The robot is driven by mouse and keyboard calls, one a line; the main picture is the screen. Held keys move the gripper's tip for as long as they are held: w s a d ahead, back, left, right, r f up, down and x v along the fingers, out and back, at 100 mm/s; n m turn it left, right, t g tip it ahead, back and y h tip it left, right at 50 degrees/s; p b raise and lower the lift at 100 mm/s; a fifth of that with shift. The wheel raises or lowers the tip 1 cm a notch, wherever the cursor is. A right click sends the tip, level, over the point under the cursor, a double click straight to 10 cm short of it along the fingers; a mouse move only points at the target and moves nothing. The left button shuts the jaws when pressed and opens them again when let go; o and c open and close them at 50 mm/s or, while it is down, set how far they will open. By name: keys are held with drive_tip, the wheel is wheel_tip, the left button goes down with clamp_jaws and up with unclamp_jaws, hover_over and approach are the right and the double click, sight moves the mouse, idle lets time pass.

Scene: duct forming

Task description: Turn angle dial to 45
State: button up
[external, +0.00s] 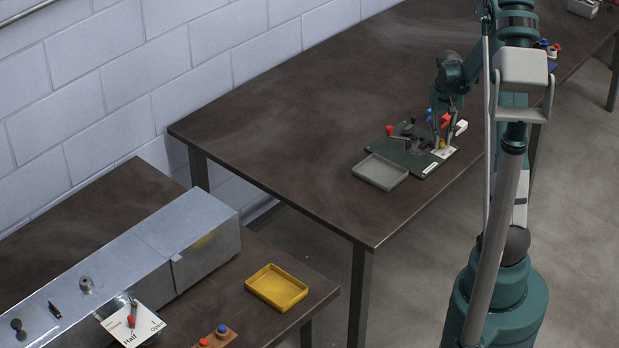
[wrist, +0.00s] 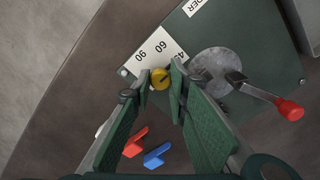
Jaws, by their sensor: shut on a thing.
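The angle dial (wrist: 161,79) is a small yellow knob with a dark mark across its top, seen in the wrist view. It sits beside a white scale plate (wrist: 153,52) printed with 90, 60 and a partly covered 45. My gripper (wrist: 163,86) is shut on the dial, one fingertip on each side. Which number the mark points to is unclear. In the external view my gripper (external: 438,138) reaches down onto the green bending machine (external: 410,157). The dial (external: 442,143) is tiny there.
On the machine, a crank with a red knob (wrist: 289,109) extends right of the dial. Red (wrist: 135,141) and blue (wrist: 157,156) levers lie near my fingers. A grey tray (external: 380,172) sits by the machine. The table's left part is clear.

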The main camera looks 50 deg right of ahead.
sight(436, 142)
drive_tip(key=o, duration=0.9)
drive_tip(key=shift+r, duration=6)
